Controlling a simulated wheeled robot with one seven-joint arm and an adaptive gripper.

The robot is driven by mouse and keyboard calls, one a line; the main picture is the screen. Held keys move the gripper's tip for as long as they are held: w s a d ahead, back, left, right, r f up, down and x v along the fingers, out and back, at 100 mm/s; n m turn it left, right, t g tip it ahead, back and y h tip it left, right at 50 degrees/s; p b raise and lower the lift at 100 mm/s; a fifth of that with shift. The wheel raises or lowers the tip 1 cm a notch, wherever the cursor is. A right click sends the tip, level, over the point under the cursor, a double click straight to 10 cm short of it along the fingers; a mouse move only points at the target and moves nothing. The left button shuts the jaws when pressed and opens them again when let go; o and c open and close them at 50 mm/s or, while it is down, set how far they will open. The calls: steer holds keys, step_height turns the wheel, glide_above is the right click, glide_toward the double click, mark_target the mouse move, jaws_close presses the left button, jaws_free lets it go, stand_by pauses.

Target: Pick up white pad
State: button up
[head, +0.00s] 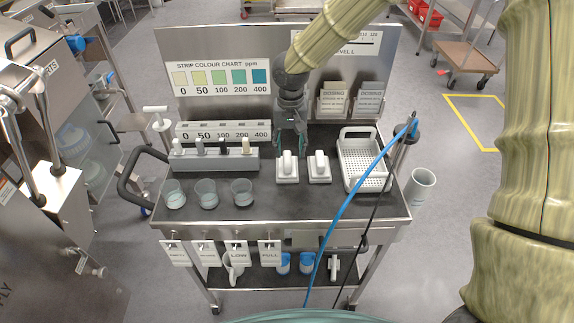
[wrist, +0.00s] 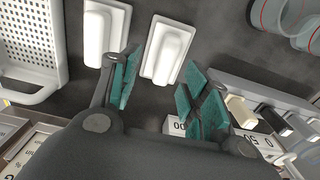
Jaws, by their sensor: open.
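Two white pads with raised grips lie side by side on the cart's dark top. The left white pad (head: 287,172) also shows in the middle of the wrist view (wrist: 168,50). The right white pad (head: 319,170) shows further left in the wrist view (wrist: 103,32). My gripper (head: 290,146) has teal finger pads spread apart, with nothing between them. It points down just behind and above the left pad. In the wrist view my gripper (wrist: 160,90) straddles the near end of that pad in the picture; contact cannot be told.
A white perforated basket (head: 364,178) stands right of the pads. Three clear cups (head: 208,193) and a grey block holding several pieces (head: 215,159) are to the left. A blue hose (head: 350,210) crosses the cart's right side. Dosing boxes (head: 334,98) stand at the back.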

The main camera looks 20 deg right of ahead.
mark_target(287, 158)
steer(key=shift+s+a+f, duration=0.1)
steer(key=shift+s+f, duration=0.05)
steer(key=shift+a+f+p, duration=0.25)
steer(key=shift+f+p, duration=0.25)
steer(key=shift+f, duration=2.05)
jaws_close()
